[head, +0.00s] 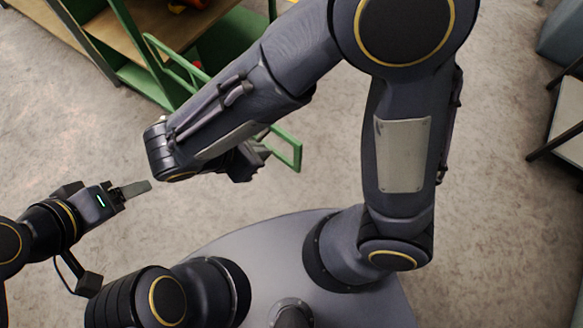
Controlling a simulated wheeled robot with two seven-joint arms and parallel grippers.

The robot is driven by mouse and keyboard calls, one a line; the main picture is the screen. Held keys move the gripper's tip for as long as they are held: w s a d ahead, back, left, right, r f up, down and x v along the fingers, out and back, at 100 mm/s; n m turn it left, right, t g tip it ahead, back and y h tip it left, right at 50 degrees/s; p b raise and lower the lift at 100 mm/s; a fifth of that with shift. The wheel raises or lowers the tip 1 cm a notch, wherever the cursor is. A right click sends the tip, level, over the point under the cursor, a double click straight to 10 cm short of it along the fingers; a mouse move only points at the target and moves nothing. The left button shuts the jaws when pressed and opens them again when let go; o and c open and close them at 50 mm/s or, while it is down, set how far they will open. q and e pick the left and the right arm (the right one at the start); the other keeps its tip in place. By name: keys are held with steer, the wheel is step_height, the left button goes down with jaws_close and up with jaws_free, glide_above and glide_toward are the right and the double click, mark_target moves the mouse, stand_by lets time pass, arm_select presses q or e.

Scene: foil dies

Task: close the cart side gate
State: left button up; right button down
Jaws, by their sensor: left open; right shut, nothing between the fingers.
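The green cart (130,72) stands at the top left, with wooden shelves inside a green frame. Its side gate (298,153) is a green tube frame that sticks out from the cart toward the lower right, so it stands open. My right forearm crosses over the gate and hides its middle. My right gripper (262,158) is shut and empty beside the gate's outer end; its fingers are partly hidden, and I cannot tell whether it touches the tube. My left gripper (136,189) is open and empty over the floor, below the cart and apart from the gate.
A table or rack with dark legs (563,125) stands at the right edge, with a grey-blue box (562,38) behind it. Orange and dark items (188,5) lie on the cart's shelf. The grey floor (500,230) is clear at right.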

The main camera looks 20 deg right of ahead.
steer(key=s+a+f+n+t+b, duration=0.1)
steer(key=s+a+f+n+t, duration=0.1)
steer(key=a+f+n, duration=0.15)
arm_select(q)
steer(key=shift+s+d+f+b, duration=0.15)
steer(key=shift+f+b, duration=0.4)
steer(key=shift+f, duration=0.35)
steer(key=shift+s+a+f+b, duration=0.1)
steer(key=shift+s+f+b, duration=0.1)
steer(key=shift+f+b, duration=0.55)
steer(key=shift+s+d+f+b, duration=0.15)
steer(key=shift+f+b, duration=0.25)
steer(key=shift+f, duration=0.6)
arm_select(e)
steer(key=w+d+f, duration=0.6)
steer(key=d+f, duration=0.1)
steer(key=d, duration=0.2)
steer(key=shift+d+m+h, duration=0.4)
steer(key=shift+m, duration=0.05)
steer(key=shift+f, duration=0.1)
